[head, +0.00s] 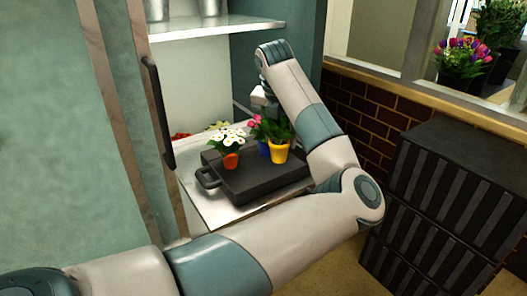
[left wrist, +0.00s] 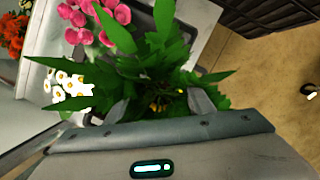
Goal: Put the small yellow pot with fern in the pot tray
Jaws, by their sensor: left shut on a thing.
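The small yellow pot with fern (head: 278,152) is at the right of the flower group, over the black pot tray (head: 230,190) in the head view. I cannot tell whether its base touches the tray. My left gripper (head: 264,103) comes down from above, partly hidden by its own wrist and the leaves. In the left wrist view the green fern (left wrist: 165,60) fills the middle, between and beyond the fingers (left wrist: 158,108). The gripper is shut on the potted fern; the leaves hide the grip and the yellow pot there. My right gripper is not in view.
The tray rests on a pale shelf (head: 208,208) in an open cabinet. Black crates (head: 440,200) stand at the right.

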